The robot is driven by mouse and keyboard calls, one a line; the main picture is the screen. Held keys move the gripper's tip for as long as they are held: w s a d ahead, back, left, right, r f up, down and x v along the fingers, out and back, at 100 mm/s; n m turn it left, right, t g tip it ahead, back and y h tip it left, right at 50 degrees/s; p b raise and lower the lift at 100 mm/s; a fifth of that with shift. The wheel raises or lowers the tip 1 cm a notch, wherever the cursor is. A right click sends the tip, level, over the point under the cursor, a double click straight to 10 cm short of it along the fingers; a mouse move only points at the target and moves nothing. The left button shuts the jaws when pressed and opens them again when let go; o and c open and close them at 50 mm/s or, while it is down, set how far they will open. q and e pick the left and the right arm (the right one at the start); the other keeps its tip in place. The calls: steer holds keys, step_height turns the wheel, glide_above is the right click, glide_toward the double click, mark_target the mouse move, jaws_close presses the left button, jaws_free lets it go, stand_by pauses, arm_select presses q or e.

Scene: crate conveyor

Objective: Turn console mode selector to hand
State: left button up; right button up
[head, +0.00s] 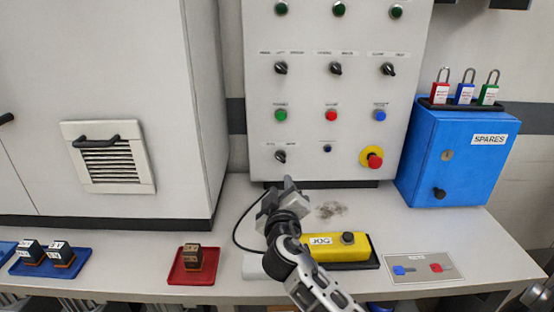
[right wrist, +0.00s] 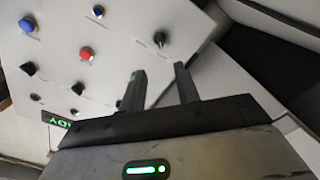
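The console (head: 307,95) is an upright pale panel with several black selector knobs; their labels are too small to read surely. A lone black selector (head: 280,156) sits at its lower left, its handle slanted. It also shows in the right wrist view (right wrist: 160,38), ahead of my fingers. A row of selectors, including the left one (head: 281,68), sits higher up. My right gripper (head: 277,185) is just below and in front of the lower-left selector. Its fingers (right wrist: 159,72) are apart with nothing between them, and do not appear to touch the knob. My left gripper is out of view.
A yellow JOG box (head: 335,248) with a black cable lies below my arm. A blue SPARES box (head: 460,160) stands right, a red tray (head: 191,280) left.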

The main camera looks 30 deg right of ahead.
mark_target(280, 159)
steer(key=x, duration=1.2)
steer(key=shift+w+d, duration=0.2)
jaws_close()
